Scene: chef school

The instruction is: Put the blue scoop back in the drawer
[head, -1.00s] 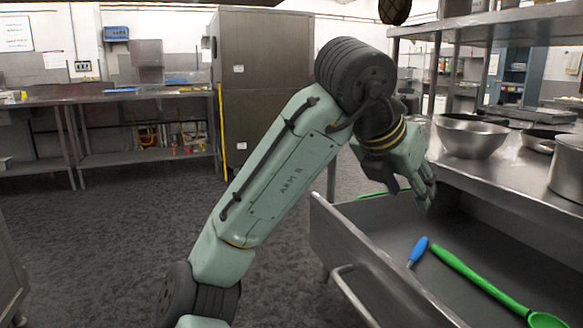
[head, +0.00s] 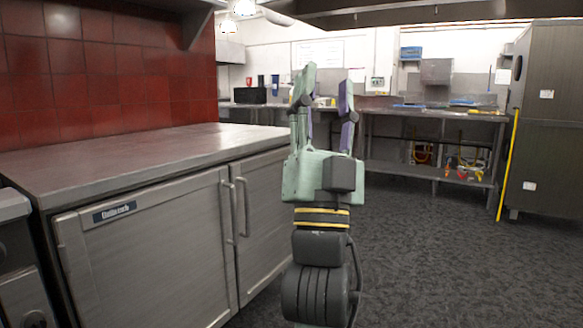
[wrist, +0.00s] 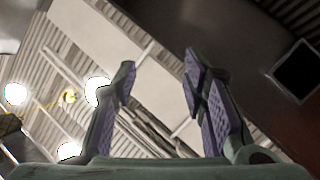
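My gripper (head: 326,88) points upward in the middle of the head view, its two fingers spread apart with nothing between them. In the wrist view my gripper (wrist: 159,75) is also open and empty, against the ceiling and lights. I cannot make out the blue scoop in either current view. The open drawer is out of view now. Small blue items (head: 470,103) lie on the far counter, too small to identify.
A steel cabinet (head: 150,255) with a bare worktop (head: 140,155) stands at the left, against a red tiled wall. A far steel counter (head: 430,112) and a tall metal cabinet (head: 550,130) are at the back. Dark floor (head: 430,260) is clear at the right.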

